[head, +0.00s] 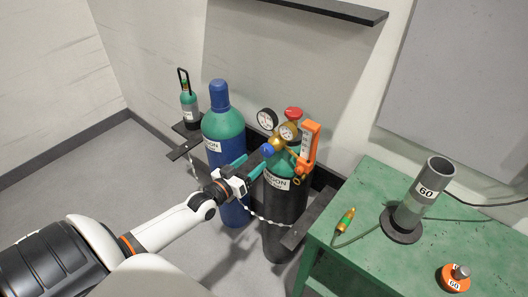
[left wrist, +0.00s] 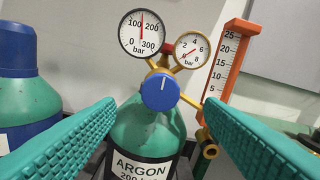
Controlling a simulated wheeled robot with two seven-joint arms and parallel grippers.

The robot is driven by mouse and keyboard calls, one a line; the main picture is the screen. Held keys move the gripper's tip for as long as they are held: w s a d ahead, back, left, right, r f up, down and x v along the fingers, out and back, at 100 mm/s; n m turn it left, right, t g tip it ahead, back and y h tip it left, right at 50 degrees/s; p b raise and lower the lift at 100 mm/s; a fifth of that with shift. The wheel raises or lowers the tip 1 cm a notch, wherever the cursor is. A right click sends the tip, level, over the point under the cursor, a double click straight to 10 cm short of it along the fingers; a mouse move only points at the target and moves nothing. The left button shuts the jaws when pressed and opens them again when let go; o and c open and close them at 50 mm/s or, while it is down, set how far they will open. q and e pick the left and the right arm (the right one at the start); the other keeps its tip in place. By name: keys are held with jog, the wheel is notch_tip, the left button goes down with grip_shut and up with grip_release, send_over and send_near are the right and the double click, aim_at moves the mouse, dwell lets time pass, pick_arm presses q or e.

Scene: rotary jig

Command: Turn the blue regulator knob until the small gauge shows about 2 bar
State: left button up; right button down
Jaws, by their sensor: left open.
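The blue regulator knob (left wrist: 160,91) sits at the front of the brass regulator on the argon cylinder (left wrist: 143,133); its white mark points up and slightly right. In the head view the knob (head: 268,150) is just beyond my left gripper (head: 250,166). My left gripper is open, and its teal fingers lie left and right of the knob in the left wrist view (left wrist: 160,108), apart from it. The small gauge (left wrist: 191,50) has its needle toward the lower left, near 0. The large gauge (left wrist: 143,33) has its needle nearly straight up, between 100 and 200. My right gripper is out of view.
A blue and green cylinder (head: 222,130) stands close left. A green table (head: 350,200) with a grey tube (head: 424,195) is at right.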

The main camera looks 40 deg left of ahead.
aim_at(265, 152)
pick_arm(q)
jog(key=w, duration=0.6)
jog(key=shift+w+d, duration=0.25)
jog(key=shift+w, duration=0.05)
jog(key=shift+c, duration=0.4)
jog(key=c, duration=0.9)
